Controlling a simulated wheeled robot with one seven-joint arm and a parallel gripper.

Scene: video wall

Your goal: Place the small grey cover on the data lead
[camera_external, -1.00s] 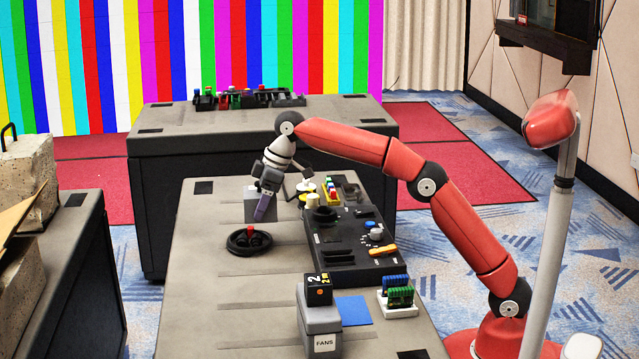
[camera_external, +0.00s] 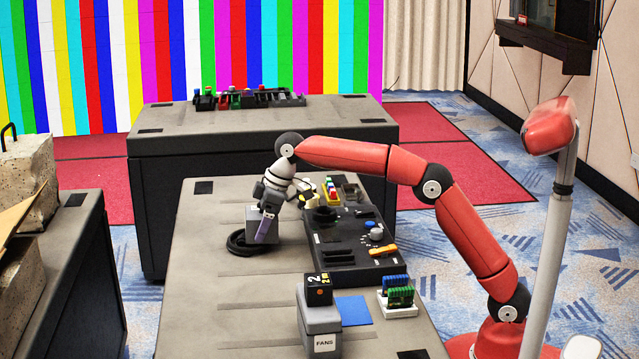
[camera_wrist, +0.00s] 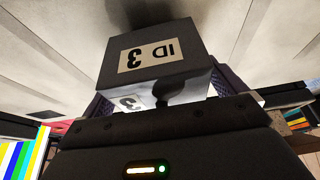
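The small grey cover (camera_external: 264,212) is a box between the fingers of my gripper (camera_external: 267,228). In the wrist view the cover (camera_wrist: 150,60) shows a label reading "ID 3", upside down, with purple finger pads at its sides. My gripper is shut on it. A coiled black lead, which I take for the data lead (camera_external: 238,246), lies on the grey bench. The cover hangs over or rests on the coil's middle and right part and hides the lead's red tip. I cannot tell whether the cover touches the lead.
A black control panel (camera_external: 335,255) lies right of the coil. A grey box marked FANS (camera_external: 320,325) carries a black block (camera_external: 318,288) at the front. A blue mat (camera_external: 353,311) and a white rack of boards (camera_external: 398,300) are beside it. The bench's left side is clear.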

